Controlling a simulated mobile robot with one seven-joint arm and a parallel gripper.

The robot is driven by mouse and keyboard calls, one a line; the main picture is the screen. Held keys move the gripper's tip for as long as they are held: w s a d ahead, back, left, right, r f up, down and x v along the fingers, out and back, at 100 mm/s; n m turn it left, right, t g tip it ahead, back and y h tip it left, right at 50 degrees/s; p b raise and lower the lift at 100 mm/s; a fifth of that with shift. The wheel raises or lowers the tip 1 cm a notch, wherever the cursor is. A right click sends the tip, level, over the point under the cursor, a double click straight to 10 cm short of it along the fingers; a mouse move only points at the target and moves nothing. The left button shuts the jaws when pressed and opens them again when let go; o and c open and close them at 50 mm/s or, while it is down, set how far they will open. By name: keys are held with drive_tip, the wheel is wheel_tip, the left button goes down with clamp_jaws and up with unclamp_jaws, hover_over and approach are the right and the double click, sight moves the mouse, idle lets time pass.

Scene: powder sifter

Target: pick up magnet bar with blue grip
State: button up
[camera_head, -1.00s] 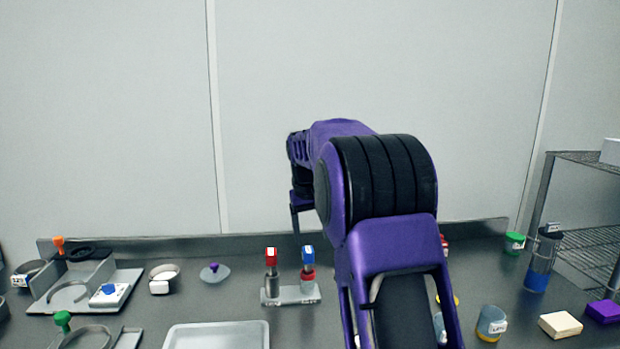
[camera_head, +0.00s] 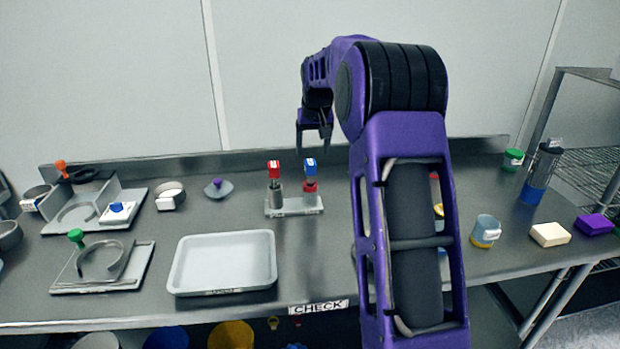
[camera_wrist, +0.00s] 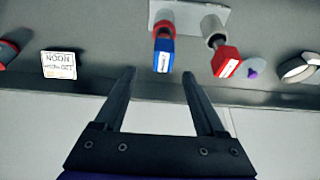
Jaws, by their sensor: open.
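The magnet bar with the blue grip (camera_head: 311,168) stands upright in a grey holder (camera_head: 293,208) near the middle of the table. A red collar shows below its blue grip. A second bar with a red grip (camera_head: 274,170) stands to its left in the same holder. My gripper (camera_head: 314,136) is above and behind the blue grip, open and empty. In the wrist view, my gripper (camera_wrist: 160,72) points toward the holder, with the blue grip (camera_wrist: 163,55) just beyond and between the fingertips, apart from them. The red grip (camera_wrist: 226,62) is to the right of it there.
A grey tray (camera_head: 222,284) is left of the holder. Sifter stands (camera_head: 103,268) fill the left side. A labelled cup (camera_head: 485,231), a cream block (camera_head: 550,234) and a purple block (camera_head: 595,225) are at right. The wall closes off the back.

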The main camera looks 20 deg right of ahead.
sight(310, 161)
drive_tip(key=x, duration=0.5)
drive_tip(key=shift+s+a+f, duration=0.25)
drive_tip(key=shift+s, duration=0.05)
drive_tip(key=shift+w+f, duration=0.2)
drive_tip(key=shift+f, duration=0.05)
clamp_jaws()
